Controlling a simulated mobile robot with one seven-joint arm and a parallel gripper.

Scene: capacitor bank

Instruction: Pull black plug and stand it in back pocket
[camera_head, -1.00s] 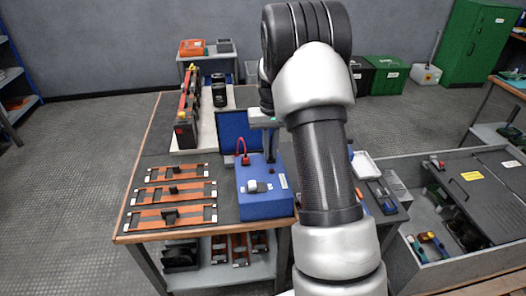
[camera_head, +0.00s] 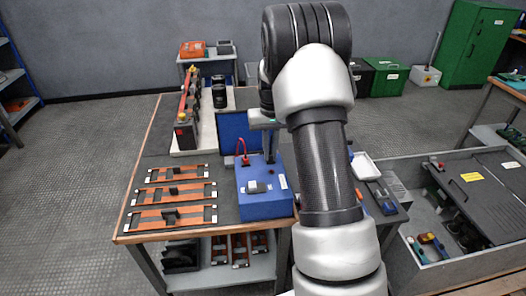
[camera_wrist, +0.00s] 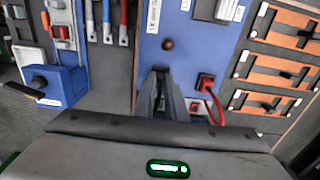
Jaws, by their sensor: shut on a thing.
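The blue box (camera_head: 264,207) stands at the front right of the table with its blue lid (camera_head: 237,132) raised behind it. My gripper (camera_head: 270,157) points down over the box's rear right part. In the wrist view my dark fingers (camera_wrist: 160,88) are closed together over the blue panel (camera_wrist: 178,60). The black plug between them is hard to tell from the fingers. Whether its lower end is in a socket is hidden. A red plug (camera_wrist: 204,83) with a red lead sits beside the fingers. A dark red round part (camera_wrist: 168,44) is on the panel. I cannot make out the back pocket.
Several orange strips (camera_head: 175,195) with black handles lie left of the box. A tall black row with a red and yellow top (camera_head: 186,110) stands on a white tray behind. A grey bin (camera_head: 470,272) is at the right. Free table surface lies left of the lid.

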